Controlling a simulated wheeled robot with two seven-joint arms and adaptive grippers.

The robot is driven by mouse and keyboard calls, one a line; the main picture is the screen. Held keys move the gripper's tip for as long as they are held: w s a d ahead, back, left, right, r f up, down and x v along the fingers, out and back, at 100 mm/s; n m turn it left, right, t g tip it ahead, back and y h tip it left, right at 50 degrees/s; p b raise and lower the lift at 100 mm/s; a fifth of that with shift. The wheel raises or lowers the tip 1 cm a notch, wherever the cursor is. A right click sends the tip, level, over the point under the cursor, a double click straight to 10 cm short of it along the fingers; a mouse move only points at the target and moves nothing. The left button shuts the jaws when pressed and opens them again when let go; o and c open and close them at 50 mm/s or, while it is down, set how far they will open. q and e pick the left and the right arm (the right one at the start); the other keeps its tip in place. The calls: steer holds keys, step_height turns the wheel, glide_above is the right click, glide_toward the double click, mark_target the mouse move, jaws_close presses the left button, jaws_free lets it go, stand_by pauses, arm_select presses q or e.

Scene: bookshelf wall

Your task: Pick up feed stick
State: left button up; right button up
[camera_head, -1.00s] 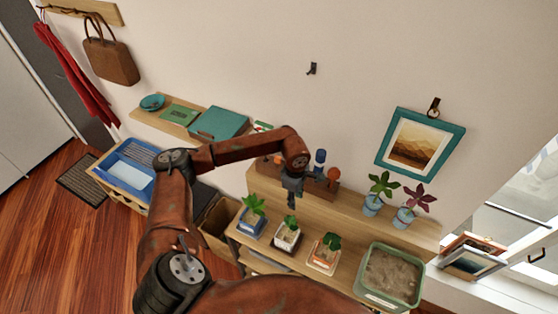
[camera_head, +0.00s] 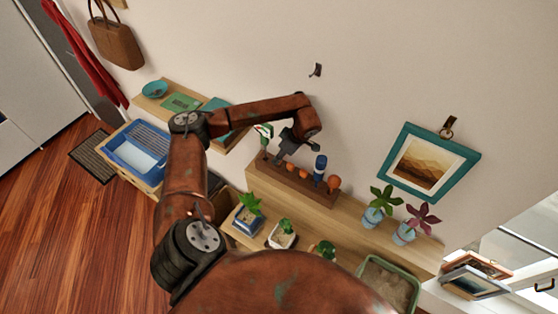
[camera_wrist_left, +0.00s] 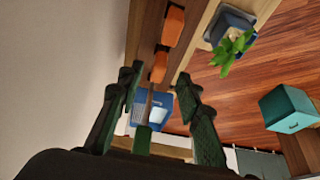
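What looks like the feed stick (camera_head: 265,134), an upright piece with a green and white top, stands at the left end of a brown wooden rack (camera_head: 285,182). My left gripper (camera_head: 280,155) is just right of it, above the rack, and the arm hides part of the area. In the left wrist view my left gripper (camera_wrist_left: 157,80) has its two green-padded fingers apart. A thin brown piece with a green end (camera_wrist_left: 143,138) shows between them, probably the same stick; I cannot tell whether a finger touches it. My right gripper is not in view.
The rack also holds a blue-capped item (camera_head: 320,165) and several orange pieces (camera_wrist_left: 173,27). Potted plants (camera_head: 249,215) stand on the lower shelf in front. A blue tray (camera_head: 139,148) is at the left, and a framed picture (camera_head: 428,162) hangs at the right.

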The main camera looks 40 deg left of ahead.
mark_target(278, 165)
arm_select(q)
steer(key=shift+p+x, duration=0.8)
steer(key=shift+x, duration=1.4)
steer(key=shift+w, duration=0.1)
steer(key=c, duration=0.6)
jaws_close()
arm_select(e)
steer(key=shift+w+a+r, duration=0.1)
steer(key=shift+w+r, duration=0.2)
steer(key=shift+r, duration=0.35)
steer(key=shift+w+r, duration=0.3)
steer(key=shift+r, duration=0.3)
